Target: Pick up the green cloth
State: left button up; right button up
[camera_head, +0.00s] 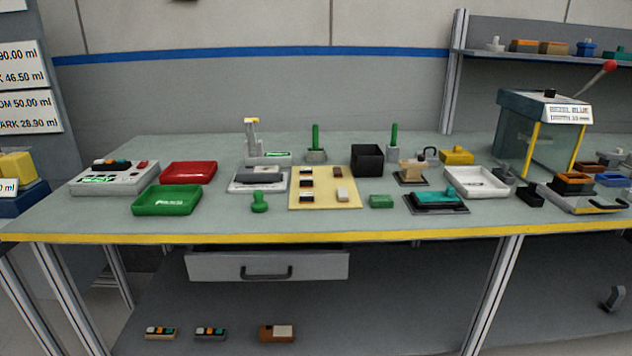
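A small flat green block-like piece (381,202), possibly the folded green cloth, lies near the table's front edge, right of the yellow mat (297,199). It is too small to tell whether it is fabric. It stands apart from its neighbours, with nothing on top of it. Neither of my grippers shows in this view.
A green tray (167,213), a red tray (188,173) and a green knob (259,203) are to the left. A black bin (368,161) stands behind the green piece. A teal-topped device (437,197) and a white tray (478,182) are to its right. A drawer (268,266) sits slightly open below.

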aim_at(377, 200)
jog(key=k, duration=0.35)
jog(key=u, duration=0.85)
jog(key=i, duration=1.1)
jog(key=z, duration=0.65)
